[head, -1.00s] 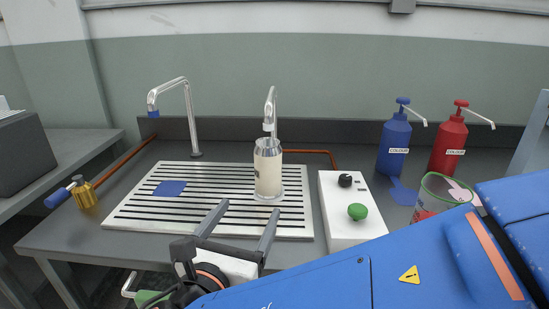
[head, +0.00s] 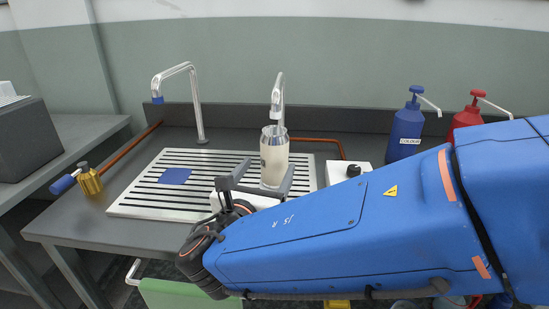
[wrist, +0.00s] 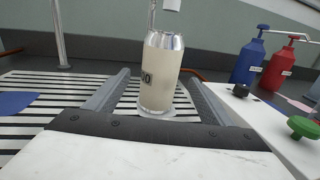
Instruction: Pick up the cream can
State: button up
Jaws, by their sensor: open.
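In the wrist view the can (wrist: 160,85) stands ahead, between the lines of the two fingers. My gripper (head: 262,172) is open and empty, its fingers pointing at the can from the near side. In the wrist view the fingertips (wrist: 157,80) lie on either side of the can's lower part; I cannot tell whether they reach past its front.
A blue-tipped spout (head: 195,100) and a blue pad (head: 175,176) are to the left. Blue (head: 406,130) and red (head: 466,118) pump bottles stand behind.

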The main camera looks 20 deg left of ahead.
aim_at(274, 155)
jog(key=shift+w+a+r, duration=0.1)
jog(key=shift+w, duration=1.5)
jog(key=shift+w+r, duration=0.1)
jog(key=shift+w, duration=1.45)
jog(key=c, duration=1.3)
jog(key=shift+o, duration=0.2)
jog(key=shift+r, duration=0.15)
